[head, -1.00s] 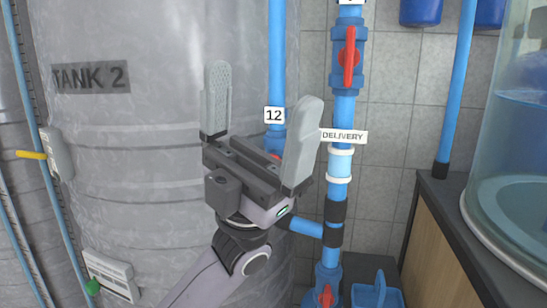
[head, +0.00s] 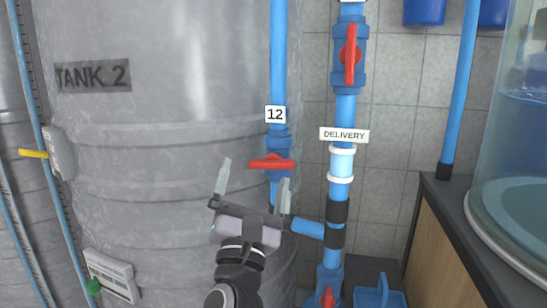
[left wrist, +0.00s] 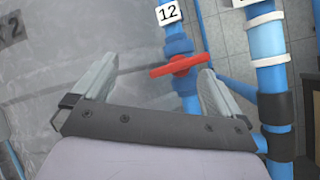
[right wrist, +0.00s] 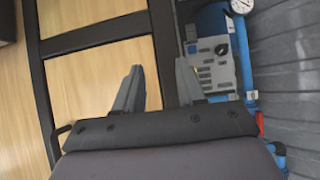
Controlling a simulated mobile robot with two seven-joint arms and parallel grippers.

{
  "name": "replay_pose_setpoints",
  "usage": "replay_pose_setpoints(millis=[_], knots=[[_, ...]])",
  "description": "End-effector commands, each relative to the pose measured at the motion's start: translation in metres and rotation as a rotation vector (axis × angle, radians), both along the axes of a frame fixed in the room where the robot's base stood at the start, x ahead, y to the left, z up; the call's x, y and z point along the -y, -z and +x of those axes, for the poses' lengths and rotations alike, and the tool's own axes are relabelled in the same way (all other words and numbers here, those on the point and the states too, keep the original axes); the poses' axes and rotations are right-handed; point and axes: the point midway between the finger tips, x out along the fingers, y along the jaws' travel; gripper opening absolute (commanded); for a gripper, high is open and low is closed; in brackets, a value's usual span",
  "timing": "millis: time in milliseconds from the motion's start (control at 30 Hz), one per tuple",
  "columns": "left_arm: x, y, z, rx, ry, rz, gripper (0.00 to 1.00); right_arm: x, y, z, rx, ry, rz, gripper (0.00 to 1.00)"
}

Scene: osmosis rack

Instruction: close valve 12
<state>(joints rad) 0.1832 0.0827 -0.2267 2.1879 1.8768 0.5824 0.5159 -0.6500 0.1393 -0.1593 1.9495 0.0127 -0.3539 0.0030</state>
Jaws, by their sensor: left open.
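Valve 12 has a red handle (head: 271,163) on a blue vertical pipe, under the "12" label (head: 275,115). The handle lies crosswise to the pipe. My left gripper (head: 254,173) is open and empty, in front of the tank and just below and left of the handle in the head view. In the left wrist view, the red handle (left wrist: 179,65) shows beyond the open fingers (left wrist: 158,70), nearer the right finger. I cannot tell whether they touch. My right gripper (right wrist: 158,70) is open and empty in the right wrist view, away from the valve.
The grey Tank 2 (head: 170,60) stands behind and left. The delivery pipe (head: 343,112), with its own red handle (head: 350,55) in line with it, runs close on the right. A dark counter (head: 450,205) and clear vessel are further right. A control panel (right wrist: 214,65) shows beyond my right gripper.

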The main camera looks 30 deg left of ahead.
Motion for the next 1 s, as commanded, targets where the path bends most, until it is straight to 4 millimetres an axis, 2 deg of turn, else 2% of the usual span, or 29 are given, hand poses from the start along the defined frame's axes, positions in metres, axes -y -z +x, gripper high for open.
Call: replay_pose_setpoints(millis=[200, 400, 567, 1000], knots=[[0.004, 0.001, 0.009, 0.011, 0.208, -0.329, 1.00, 0.000, 0.003, 0.000, 0.000, 0.000, 0.000, 0.39], [0.010, 0.002, 0.014, 0.007, 0.317, -0.491, 1.00, 0.000, 0.004, 0.000, 0.000, 0.000, 0.000, 0.39], [0.010, -0.001, 0.020, 0.006, 0.339, -0.520, 1.00, 0.000, 0.002, 0.000, 0.000, 0.000, 0.000, 0.39], [-0.005, -0.023, 0.070, 0.006, 0.337, -0.517, 1.00, 0.000, -0.010, 0.000, 0.000, 0.000, 0.000, 0.39]])
